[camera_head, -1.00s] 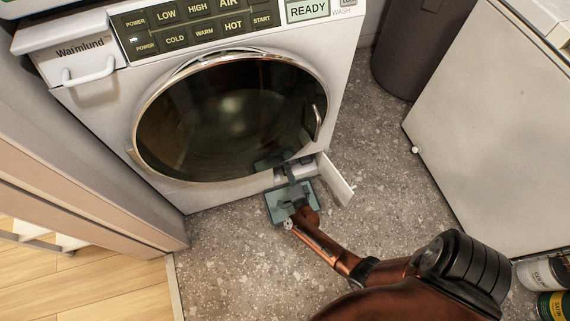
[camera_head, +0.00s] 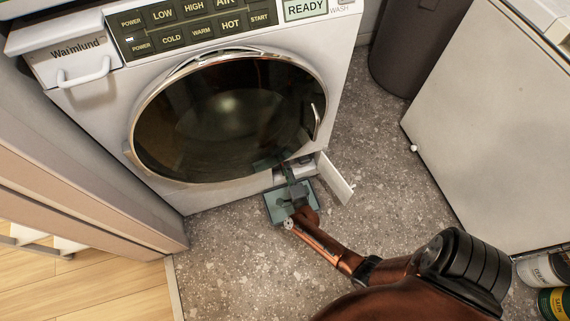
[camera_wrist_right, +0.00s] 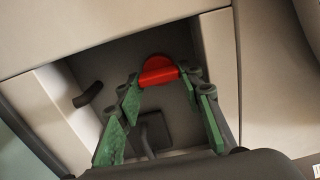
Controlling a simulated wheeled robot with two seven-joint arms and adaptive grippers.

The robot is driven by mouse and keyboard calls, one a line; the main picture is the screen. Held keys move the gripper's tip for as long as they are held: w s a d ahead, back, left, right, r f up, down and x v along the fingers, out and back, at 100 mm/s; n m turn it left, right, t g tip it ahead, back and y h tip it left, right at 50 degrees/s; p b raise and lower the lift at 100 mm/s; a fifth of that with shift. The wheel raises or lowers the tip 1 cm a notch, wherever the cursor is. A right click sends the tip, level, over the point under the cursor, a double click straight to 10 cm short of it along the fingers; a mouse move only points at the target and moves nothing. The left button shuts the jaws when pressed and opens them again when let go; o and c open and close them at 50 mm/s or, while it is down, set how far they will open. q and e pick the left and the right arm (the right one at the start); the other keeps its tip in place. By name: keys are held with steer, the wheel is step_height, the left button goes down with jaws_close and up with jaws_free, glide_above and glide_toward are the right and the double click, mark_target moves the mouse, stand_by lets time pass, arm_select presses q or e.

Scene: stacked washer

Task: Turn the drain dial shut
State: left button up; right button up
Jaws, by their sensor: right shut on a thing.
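The red drain dial (camera_wrist_right: 158,68) sits inside the dark recess at the bottom of the washer (camera_head: 250,195), seen in the right wrist view. Its rounded top shows above the fingertips and its grip bar looks slightly tilted. My right gripper (camera_wrist_right: 163,84) reaches into the recess with a green-padded finger on each side of the dial, shut on it. In the head view the gripper (camera_head: 286,172) is at the open drain hatch, and its body hides the dial. The small hatch door (camera_head: 335,178) stands open to the right. My left gripper is out of view.
A dark peg (camera_wrist_right: 88,95) sticks out left of the dial. The washer's round door (camera_head: 230,115) is shut above the hatch. A white cabinet (camera_head: 490,120), a dark bin (camera_head: 410,45) and cans (camera_head: 545,270) stand to the right. The speckled floor between is clear.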

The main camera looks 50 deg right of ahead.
steer(key=o, duration=0.9)
steer(key=shift+f, duration=0.1)
steer(key=shift+s+a, duration=0.1)
steer(key=shift+s, duration=0.05)
steer(key=v, duration=0.7)
steer(key=shift+s+a, duration=0.1)
